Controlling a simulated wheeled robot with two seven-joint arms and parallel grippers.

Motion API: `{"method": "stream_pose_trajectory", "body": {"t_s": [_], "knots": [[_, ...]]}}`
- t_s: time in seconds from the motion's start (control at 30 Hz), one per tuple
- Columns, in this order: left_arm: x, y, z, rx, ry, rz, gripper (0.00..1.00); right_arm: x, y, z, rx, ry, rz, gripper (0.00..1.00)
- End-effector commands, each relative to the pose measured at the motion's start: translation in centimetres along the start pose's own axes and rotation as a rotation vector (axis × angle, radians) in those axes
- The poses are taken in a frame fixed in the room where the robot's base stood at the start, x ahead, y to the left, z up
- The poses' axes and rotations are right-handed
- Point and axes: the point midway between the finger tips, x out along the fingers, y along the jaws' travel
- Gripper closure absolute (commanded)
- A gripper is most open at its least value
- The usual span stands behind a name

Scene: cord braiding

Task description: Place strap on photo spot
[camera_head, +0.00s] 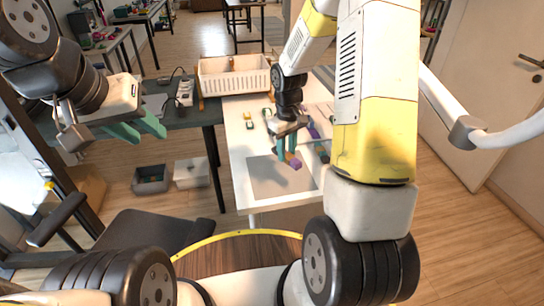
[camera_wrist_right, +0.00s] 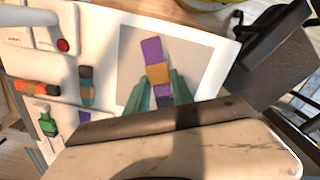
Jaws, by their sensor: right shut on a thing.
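A purple strap with an orange band (camera_wrist_right: 152,50) is between the teal fingers of my right gripper (camera_wrist_right: 158,92), which is shut on it. In the head view my right gripper (camera_head: 288,152) points down, with the purple end of the strap (camera_head: 296,165) at its fingertips. The photo spot, a grey square (camera_head: 268,182), lies on the white table below and around it. In the wrist view the strap overlaps the grey square (camera_wrist_right: 195,58); I cannot tell whether it touches it. My left gripper (camera_head: 140,130) is open and empty, left of the white table.
The white table (camera_head: 238,150) also carries small coloured pieces, including an orange and black one (camera_wrist_right: 36,87), a green one (camera_wrist_right: 47,125) and a dark banded one (camera_wrist_right: 86,88). A red button (camera_wrist_right: 63,45) is near them. A white basket (camera_head: 235,82) stands at the back.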

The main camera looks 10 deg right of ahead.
Motion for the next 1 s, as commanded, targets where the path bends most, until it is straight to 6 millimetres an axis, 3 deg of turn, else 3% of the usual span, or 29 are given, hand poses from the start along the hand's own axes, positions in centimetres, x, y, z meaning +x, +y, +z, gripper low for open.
{"method": "stream_pose_trajectory", "body": {"t_s": [0.4, 0.63, 0.77, 1.0], "knots": [[0.0, 0.0, 0.0, 0.0, 0.0, 0.0, 0.64, 4.2, -2.0, 7.7, -0.812, 0.001, -0.005, 1.0], [0.0, 0.0, 0.0, 0.0, 0.0, 0.0, 0.64, 5.2, -3.0, 9.9, -1.074, 0.011, -0.01, 1.0], [0.0, 0.0, 0.0, 0.0, 0.0, 0.0, 0.64, 5.5, -2.8, 9.2, -1.117, 0.014, -0.01, 1.0], [0.0, 0.0, 0.0, 0.0, 0.0, 0.0, 0.64, 6.0, -1.0, 3.5, -1.119, 0.015, -0.008, 1.0]]}}
